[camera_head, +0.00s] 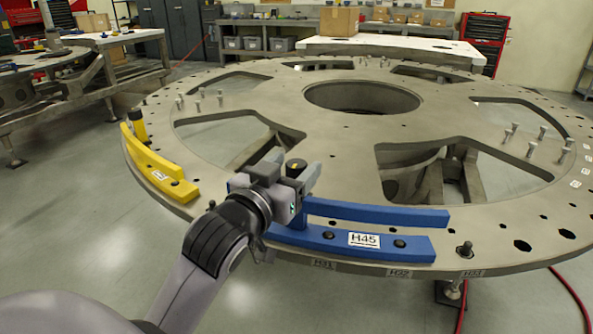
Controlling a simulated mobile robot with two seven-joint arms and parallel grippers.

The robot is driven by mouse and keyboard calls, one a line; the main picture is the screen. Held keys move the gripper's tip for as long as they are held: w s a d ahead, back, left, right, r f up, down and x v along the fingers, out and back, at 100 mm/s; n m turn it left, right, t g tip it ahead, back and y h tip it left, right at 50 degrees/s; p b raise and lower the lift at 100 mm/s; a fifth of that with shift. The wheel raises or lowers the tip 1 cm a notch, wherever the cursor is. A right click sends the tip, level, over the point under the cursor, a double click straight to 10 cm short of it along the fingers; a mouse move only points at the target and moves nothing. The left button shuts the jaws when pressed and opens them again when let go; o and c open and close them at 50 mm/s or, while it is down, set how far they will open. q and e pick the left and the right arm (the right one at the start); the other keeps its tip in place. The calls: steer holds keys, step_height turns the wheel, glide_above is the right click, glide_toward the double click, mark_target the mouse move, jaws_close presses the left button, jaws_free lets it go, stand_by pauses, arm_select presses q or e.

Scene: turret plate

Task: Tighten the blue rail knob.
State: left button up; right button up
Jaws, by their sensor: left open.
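The blue rail (375,214) lies along the near rim of the big round turret plate (345,145). Its lower front bar bears a white H45 label and dark bolts. The dark rail knob (296,167) stands at the blue rail's left end, its base hidden by my gripper. My left gripper (291,171) is open, with grey fingers on either side of the knob as seen here. I cannot tell whether the fingers touch it. My right gripper is out of view.
A yellow rail (160,172) with its own dark-topped post (137,124) sits on the rim at left. Several metal pins (508,132) stand on the plate, which has large cut-outs. A cardboard box (339,21) sits behind. Red hoses (575,300) lie on the floor at right.

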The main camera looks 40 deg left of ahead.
arm_select(q)
steer(key=shift+w+a, duration=0.1)
steer(key=shift+w, duration=0.75)
steer(key=c, duration=0.9)
steer(key=shift+c, duration=0.2)
